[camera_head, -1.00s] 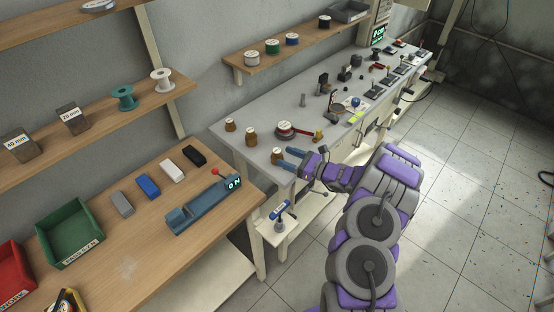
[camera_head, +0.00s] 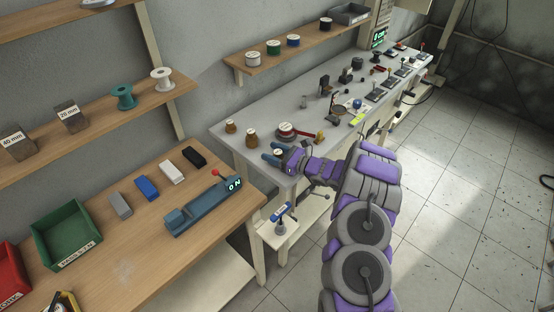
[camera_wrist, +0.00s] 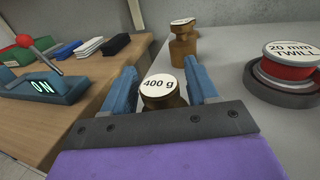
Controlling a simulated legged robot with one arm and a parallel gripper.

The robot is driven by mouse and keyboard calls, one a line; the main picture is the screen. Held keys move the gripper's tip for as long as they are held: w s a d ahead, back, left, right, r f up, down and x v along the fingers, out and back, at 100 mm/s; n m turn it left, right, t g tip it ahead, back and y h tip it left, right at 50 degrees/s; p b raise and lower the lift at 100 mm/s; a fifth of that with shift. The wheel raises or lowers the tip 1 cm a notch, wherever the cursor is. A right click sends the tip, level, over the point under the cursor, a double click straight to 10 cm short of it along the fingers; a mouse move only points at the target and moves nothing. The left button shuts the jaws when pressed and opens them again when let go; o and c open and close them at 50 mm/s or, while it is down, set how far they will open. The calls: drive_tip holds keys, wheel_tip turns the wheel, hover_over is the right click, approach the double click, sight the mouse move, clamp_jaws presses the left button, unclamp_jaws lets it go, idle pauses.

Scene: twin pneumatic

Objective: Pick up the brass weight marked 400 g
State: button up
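The brass weight marked 400 g (camera_wrist: 160,97) stands upright on the grey bench, its white label facing up in the wrist view. My gripper (camera_wrist: 161,80) is open, with one blue finger on each side of the weight. A narrow gap shows at the right finger; contact at the left finger cannot be told. The weight's lower part is hidden by the gripper's dark front plate. In the head view my gripper (camera_head: 274,153) is at the bench's near left corner, around the weight.
Another brass weight (camera_wrist: 183,46) stands just beyond, and a third (camera_head: 231,127) is farther left. A red spool labelled 20 mm TWILL (camera_wrist: 289,68) sits close on the right. The wooden table (camera_head: 140,225) with a blue device (camera_head: 200,208) is on the left.

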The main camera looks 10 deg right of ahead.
drive_tip(key=shift+d, duration=0.25)
drive_tip(key=c, duration=0.6)
clamp_jaws()
drive_tip(key=shift+a+r, duration=0.1)
drive_tip(key=shift+r, duration=0.05)
